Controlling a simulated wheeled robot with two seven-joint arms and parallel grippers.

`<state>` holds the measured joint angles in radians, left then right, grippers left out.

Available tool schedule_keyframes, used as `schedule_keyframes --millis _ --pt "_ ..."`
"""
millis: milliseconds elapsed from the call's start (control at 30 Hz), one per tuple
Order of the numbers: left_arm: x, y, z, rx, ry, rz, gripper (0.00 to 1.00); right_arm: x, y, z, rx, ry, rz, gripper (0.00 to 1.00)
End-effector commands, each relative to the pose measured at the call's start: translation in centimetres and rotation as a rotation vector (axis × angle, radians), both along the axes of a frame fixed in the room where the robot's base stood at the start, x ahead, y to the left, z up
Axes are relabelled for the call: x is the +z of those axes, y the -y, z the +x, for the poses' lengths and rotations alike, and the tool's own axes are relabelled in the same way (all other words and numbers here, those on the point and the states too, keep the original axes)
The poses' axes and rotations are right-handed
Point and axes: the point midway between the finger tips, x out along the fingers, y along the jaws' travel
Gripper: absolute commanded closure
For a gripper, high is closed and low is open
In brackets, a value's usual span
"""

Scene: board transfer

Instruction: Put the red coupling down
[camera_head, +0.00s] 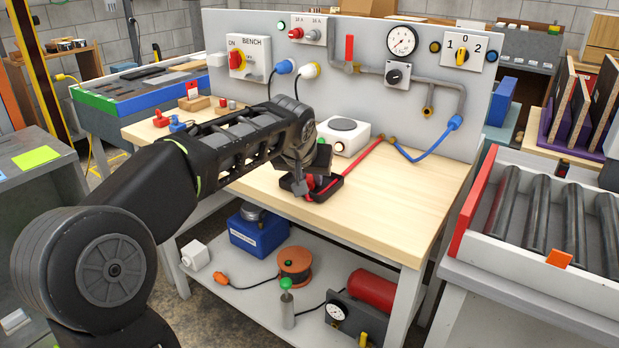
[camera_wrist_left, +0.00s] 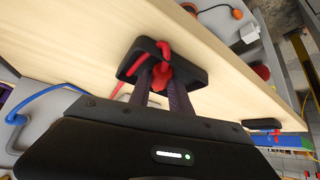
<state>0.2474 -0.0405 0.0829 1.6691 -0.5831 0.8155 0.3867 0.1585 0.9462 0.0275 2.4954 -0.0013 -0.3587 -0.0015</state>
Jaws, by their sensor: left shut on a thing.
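My left gripper (camera_head: 308,184) is over the front edge of the wooden workbench (camera_head: 400,195), at a small black tray (camera_head: 332,188). It is shut on the red coupling (camera_head: 319,183), which is partly hidden by the fingers. In the left wrist view the red coupling (camera_wrist_left: 161,74) shows between the two dark fingers, in front of the black tray (camera_wrist_left: 196,76). The coupling looks to be in or just above the tray; I cannot tell if it touches the bottom. My right gripper is not in view.
A red hose (camera_head: 363,157) runs from the tray to the back panel, beside a blue hose (camera_head: 425,156). A white hotplate (camera_head: 343,134) stands behind the tray. The benchtop to the right is clear. A roller conveyor (camera_head: 540,215) stands farther right.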

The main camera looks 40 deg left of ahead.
Motion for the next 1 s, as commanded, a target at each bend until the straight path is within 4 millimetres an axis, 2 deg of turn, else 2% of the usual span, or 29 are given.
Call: schedule_keyframes --millis 233,267,500,767,1000 --pt "-0.5 0.0 0.0 0.0 0.0 0.0 1.0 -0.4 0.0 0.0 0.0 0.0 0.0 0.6" --pt "-0.4 0.0 0.0 0.0 0.0 0.0 0.74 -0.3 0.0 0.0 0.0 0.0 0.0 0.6" --pt "-0.3 0.0 0.0 -0.001 -0.001 0.0 0.55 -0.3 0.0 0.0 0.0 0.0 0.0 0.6" --pt "-0.2 0.0 0.0 -0.001 -0.001 0.0 0.54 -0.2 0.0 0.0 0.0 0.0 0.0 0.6" --pt "1.3 0.4 -0.8 -0.001 0.001 0.001 0.54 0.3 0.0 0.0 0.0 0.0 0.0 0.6"
